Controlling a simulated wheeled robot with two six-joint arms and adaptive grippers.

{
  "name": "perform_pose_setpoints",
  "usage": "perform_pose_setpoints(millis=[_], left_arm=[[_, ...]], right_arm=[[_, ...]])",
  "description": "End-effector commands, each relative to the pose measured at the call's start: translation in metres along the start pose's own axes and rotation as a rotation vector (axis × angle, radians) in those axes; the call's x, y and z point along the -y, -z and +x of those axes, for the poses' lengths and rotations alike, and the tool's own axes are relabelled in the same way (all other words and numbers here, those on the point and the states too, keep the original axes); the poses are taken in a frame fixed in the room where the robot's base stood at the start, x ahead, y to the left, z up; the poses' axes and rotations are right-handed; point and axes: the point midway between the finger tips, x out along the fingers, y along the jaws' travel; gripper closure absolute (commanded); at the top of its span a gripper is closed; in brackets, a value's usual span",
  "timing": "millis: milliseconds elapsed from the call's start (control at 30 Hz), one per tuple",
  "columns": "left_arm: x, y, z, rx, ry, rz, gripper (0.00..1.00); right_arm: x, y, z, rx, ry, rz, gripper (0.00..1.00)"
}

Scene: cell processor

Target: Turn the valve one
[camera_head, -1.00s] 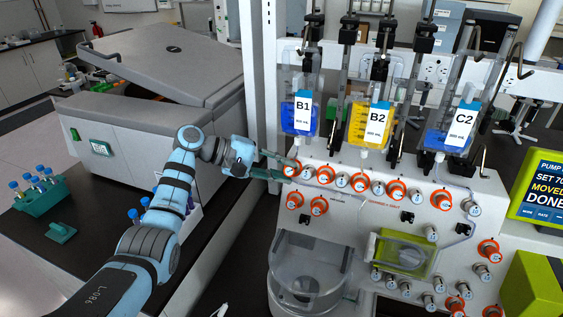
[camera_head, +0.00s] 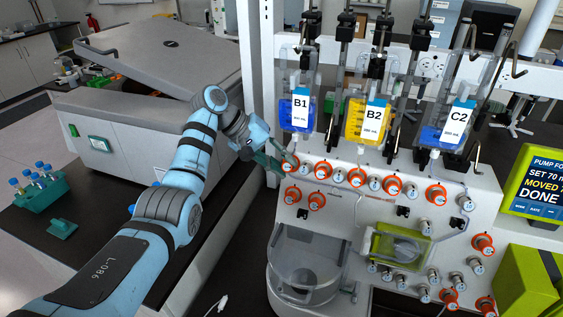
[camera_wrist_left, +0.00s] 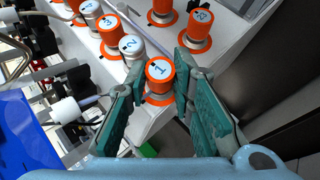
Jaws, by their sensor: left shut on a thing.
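Valve one is an orange knob with a white cap marked 1 (camera_wrist_left: 159,71), and it stands at the corner of the white panel. In the head view, valve one (camera_head: 290,163) is at the left end of the upper valve row, partly covered by the fingers. My left gripper (camera_head: 281,160) reaches it from the upper left. In the wrist view, the green finger pads of my left gripper (camera_wrist_left: 160,85) are on both sides of the knob, shut on it. My right gripper is not in view.
A white valve 2 (camera_wrist_left: 131,45) and other orange knobs stand close by. Bag B1 (camera_head: 298,112) hangs just above valve one. A grey centrifuge-like machine (camera_head: 150,125) is at the left. A teal tube rack (camera_head: 38,192) stands on the dark bench.

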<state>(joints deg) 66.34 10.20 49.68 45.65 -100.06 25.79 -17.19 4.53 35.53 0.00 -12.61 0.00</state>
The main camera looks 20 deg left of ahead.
Motion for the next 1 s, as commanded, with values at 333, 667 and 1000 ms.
perform_pose_setpoints(millis=[333,667,1000], left_arm=[[0.001,-0.001,0.001,0.002,0.001,-0.001,0.64],[0.0,0.0,-0.001,0.001,-0.001,-0.001,0.58],[0.001,0.001,-0.072,-0.003,0.0,0.0,0.58]], right_arm=[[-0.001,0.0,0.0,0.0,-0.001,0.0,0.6],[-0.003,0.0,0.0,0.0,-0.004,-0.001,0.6],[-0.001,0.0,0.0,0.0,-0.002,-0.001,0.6]])
